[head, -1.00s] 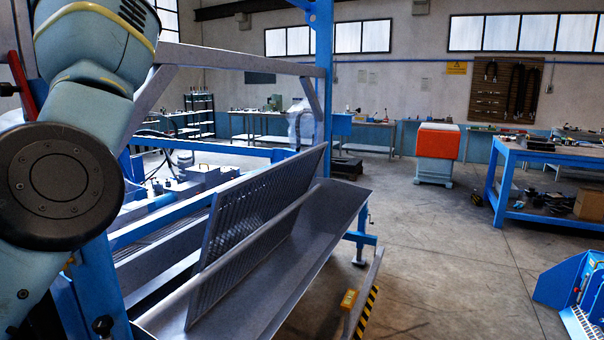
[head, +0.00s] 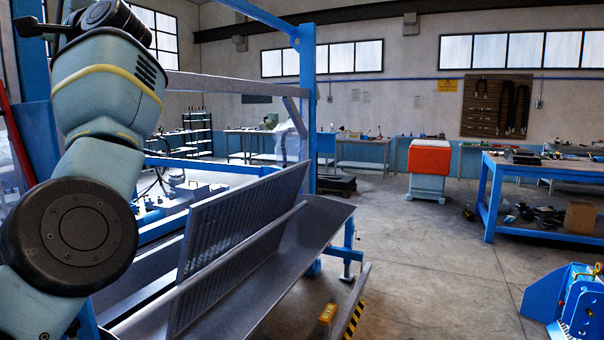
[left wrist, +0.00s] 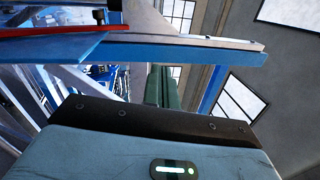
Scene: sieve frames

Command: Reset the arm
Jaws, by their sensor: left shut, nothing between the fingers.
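My left arm rises at the left of the head view, bent upward. My left gripper (head: 28,26) is at its top end, near the upper left corner, dark and pointing left. It is shut and empty, well above and away from the sieve frame. In the left wrist view its housing fills the bottom, with the narrow fingers (left wrist: 165,85) beyond it. A slotted grey sieve frame (head: 232,222) leans in a long metal trough (head: 310,232), right of my arm. My right gripper is not in view.
A blue post (head: 308,95) and grey crossbar (head: 225,85) stand behind my arm. A blue-and-red bar (left wrist: 150,45) crosses close to the gripper in the wrist view. An orange-topped cabinet (head: 429,158) and blue workbench (head: 540,170) stand farther right. The floor between is open.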

